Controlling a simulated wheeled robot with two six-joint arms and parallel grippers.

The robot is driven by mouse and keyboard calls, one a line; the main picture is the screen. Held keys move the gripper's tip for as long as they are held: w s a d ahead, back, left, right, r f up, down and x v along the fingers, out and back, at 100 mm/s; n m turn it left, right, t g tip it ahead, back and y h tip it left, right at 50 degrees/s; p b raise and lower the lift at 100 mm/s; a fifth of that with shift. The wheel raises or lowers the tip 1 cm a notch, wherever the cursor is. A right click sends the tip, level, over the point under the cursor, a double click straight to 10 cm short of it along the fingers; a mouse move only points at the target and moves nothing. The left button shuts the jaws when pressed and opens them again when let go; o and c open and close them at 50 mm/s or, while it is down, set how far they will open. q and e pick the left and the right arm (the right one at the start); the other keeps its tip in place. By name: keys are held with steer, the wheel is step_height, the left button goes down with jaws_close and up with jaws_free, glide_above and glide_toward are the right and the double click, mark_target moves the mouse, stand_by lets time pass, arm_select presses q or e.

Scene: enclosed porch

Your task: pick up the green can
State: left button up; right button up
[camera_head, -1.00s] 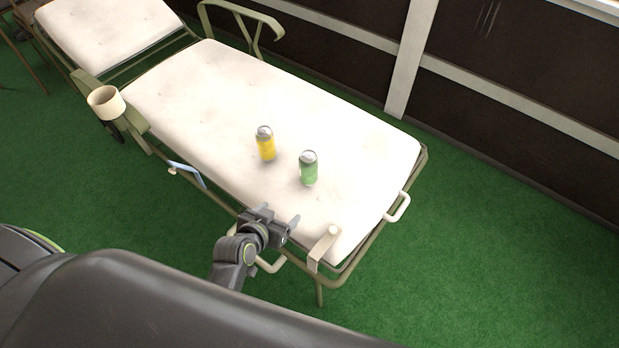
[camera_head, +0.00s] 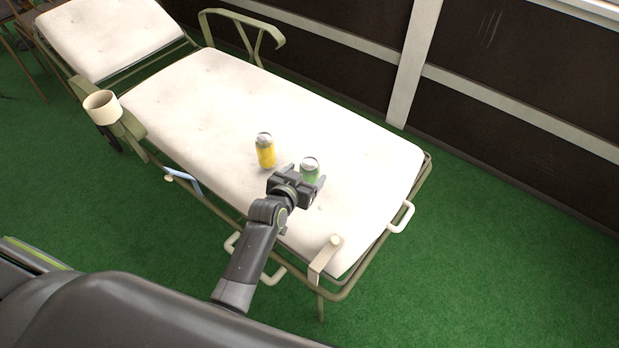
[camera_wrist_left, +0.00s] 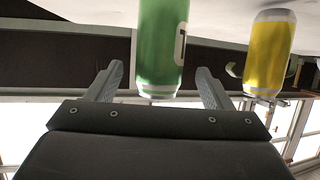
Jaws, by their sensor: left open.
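The green can (camera_head: 311,171) stands upright on the white lounger cushion. In the head view its lower part is hidden behind my left gripper (camera_head: 305,181). The left wrist view shows the green can (camera_wrist_left: 163,50) large, in line with the gap between the two fingers of my left gripper (camera_wrist_left: 157,82). The fingers are open, one on each side of the can's line, and I cannot tell whether they touch it. My right gripper is not in view.
A yellow can (camera_head: 265,151) stands close by, left of the green can; it also shows in the left wrist view (camera_wrist_left: 268,52). The cushioned lounger (camera_head: 215,95) has a cup holder (camera_head: 102,107) on its left side. A dark wall runs behind it, with open green floor around.

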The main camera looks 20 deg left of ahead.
arm_select(q)
steer(key=b+x, duration=0.1)
steer(key=x, duration=0.3)
steer(key=shift+w+d+f+b, duration=0.1)
steer(key=shift+w+f+b, duration=0.15)
steer(key=shift+w+b, duration=0.1)
steer(key=shift+w, duration=0.25)
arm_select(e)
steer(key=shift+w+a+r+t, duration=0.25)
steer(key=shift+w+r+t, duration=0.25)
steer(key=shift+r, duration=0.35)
arm_select(q)
steer(key=c, duration=1.2)
steer(key=shift+c, duration=0.2)
